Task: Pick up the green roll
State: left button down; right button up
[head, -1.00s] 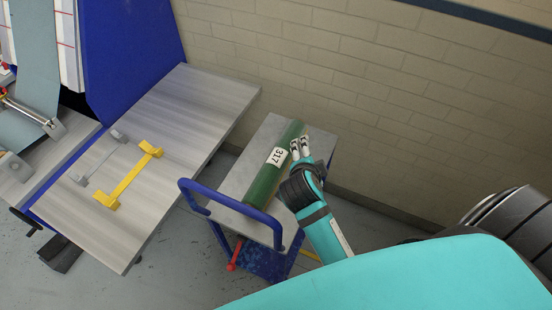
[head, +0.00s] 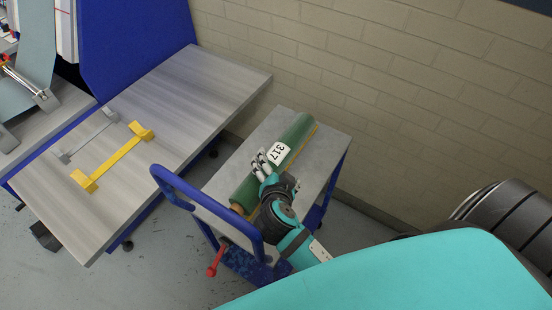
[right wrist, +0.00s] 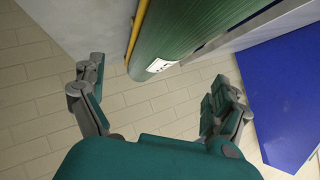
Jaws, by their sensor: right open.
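The green roll (head: 297,133) lies on the grey top of the blue cart, with a white label reading 317. Its near end shows a tan core. In the right wrist view the roll (right wrist: 185,30) runs in from the top, with part of its label at the lower edge. My right gripper (head: 263,159) is at the middle of the roll, near the label, its arm crossing over the lower part. Its fingers (right wrist: 152,88) are spread apart with nothing between the tips. Whether they touch the roll I cannot tell. My left gripper is out of view.
The cart (head: 320,160) has a blue push handle (head: 205,200) at its near end and a red lever (head: 216,262) below. A grey table (head: 180,95) with a yellow handle bar (head: 112,160) stands to the left. A brick wall (head: 400,90) is behind.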

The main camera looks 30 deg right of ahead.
aim_at(279, 162)
jog(key=shift+x, duration=0.85)
jog(key=p+x, duration=0.1)
jog(key=x, duration=0.4)
jog(key=shift+d+f, duration=0.1)
jog(key=shift+w+d+f, duration=0.2)
jog(key=shift+w+f, duration=0.1)
jog(key=shift+w, duration=0.1)
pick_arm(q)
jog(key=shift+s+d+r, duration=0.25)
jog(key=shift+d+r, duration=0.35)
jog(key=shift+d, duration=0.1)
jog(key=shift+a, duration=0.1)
pick_arm(e)
jog(key=shift+s, duration=0.1)
jog(key=shift+c, duration=1.1)
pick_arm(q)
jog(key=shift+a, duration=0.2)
pick_arm(e)
jog(key=c, duration=1.6)
